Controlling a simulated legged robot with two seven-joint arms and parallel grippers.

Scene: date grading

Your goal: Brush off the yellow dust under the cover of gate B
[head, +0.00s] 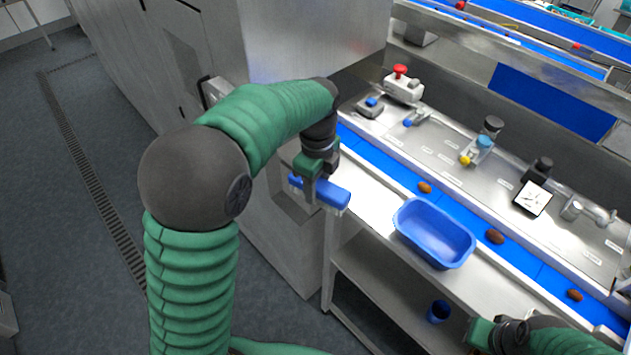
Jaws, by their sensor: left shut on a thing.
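My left gripper (312,180) is shut on a blue brush-like block (331,194), held over the left end of the white ledge; its underside is mostly hidden. My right gripper (478,337) is at the bottom right, low in front of the ledge; its jaws are too unclear to judge. Several small fixtures stand on the steel panel behind the belt. One has a light-blue top and a yellow knob (464,160). I cannot tell which fixture is gate B, and I cannot make out yellow dust or a cover.
A blue belt (458,206) carries several brown dates (495,237). An empty blue tray (434,232) sits on the white ledge. A red button box (402,88) and a white dial (533,198) stand on the panel. A blue cup (438,311) is below the ledge.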

